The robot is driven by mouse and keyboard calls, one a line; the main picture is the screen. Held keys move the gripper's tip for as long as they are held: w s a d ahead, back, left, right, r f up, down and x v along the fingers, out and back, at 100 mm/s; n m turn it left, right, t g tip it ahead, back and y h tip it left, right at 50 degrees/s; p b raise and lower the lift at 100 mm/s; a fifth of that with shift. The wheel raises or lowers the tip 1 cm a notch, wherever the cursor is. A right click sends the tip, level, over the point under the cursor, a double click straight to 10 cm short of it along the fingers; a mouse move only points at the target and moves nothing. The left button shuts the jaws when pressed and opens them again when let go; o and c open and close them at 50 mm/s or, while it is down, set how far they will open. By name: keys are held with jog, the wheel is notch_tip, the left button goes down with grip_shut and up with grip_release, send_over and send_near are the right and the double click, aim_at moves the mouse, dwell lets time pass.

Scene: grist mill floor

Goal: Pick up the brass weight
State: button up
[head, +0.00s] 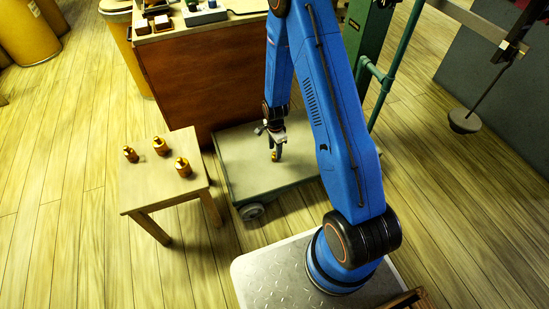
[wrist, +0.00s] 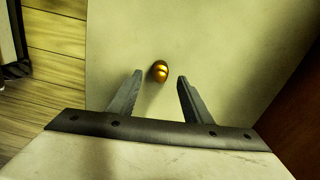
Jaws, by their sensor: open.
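A small brass weight (head: 274,156) stands on the pale deck of a low green-edged cart (head: 240,158), partly hidden by my gripper in the head view. In the wrist view the brass weight (wrist: 160,71) shows from above as a shiny knob. My gripper (head: 277,152) points down over the cart. In the wrist view my gripper (wrist: 159,76) is open, with one finger on each side of the weight and a gap on both sides. I cannot tell how far the fingertips are above the deck.
Several other brass weights (head: 159,146) stand on a small wooden stool (head: 140,190) left of the cart. A brown cabinet (head: 195,85) with items on top stands behind the cart. A green post (head: 362,50) rises at the back right. Plank floor lies open at left.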

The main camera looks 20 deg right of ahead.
jog(key=shift+f, duration=1.8)
grip_shut()
notch_tip(320, 180, up, 23)
dwell(0.8)
